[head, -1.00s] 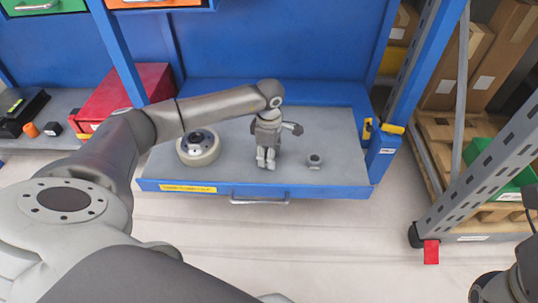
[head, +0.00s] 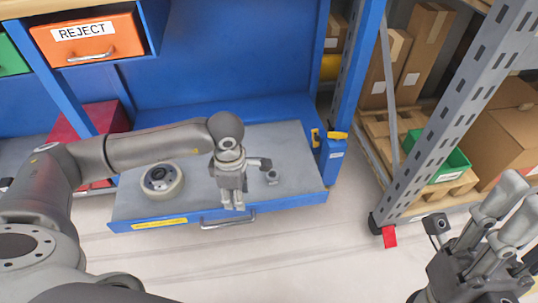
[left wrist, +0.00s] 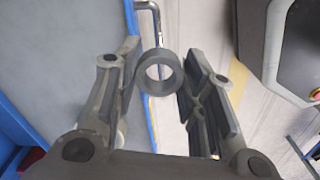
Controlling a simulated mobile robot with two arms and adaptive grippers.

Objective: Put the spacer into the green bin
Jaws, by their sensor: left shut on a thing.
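The spacer, a grey ring (left wrist: 158,72), sits between the two fingers of my left gripper (left wrist: 160,85) in the left wrist view. The gripper is shut on it. In the head view my left gripper (head: 233,203) points down over the front part of the grey bench top and hides the ring. A green bin (head: 450,167) stands low at the right, behind the grey rack post. A green drawer front (head: 12,57) shows at the upper left. My right gripper (head: 515,208) is at the lower right; its finger gap is unclear.
An orange REJECT drawer (head: 88,40) hangs at the upper left. The perforated rack post (head: 455,105) stands before the green bin. The front floor is clear.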

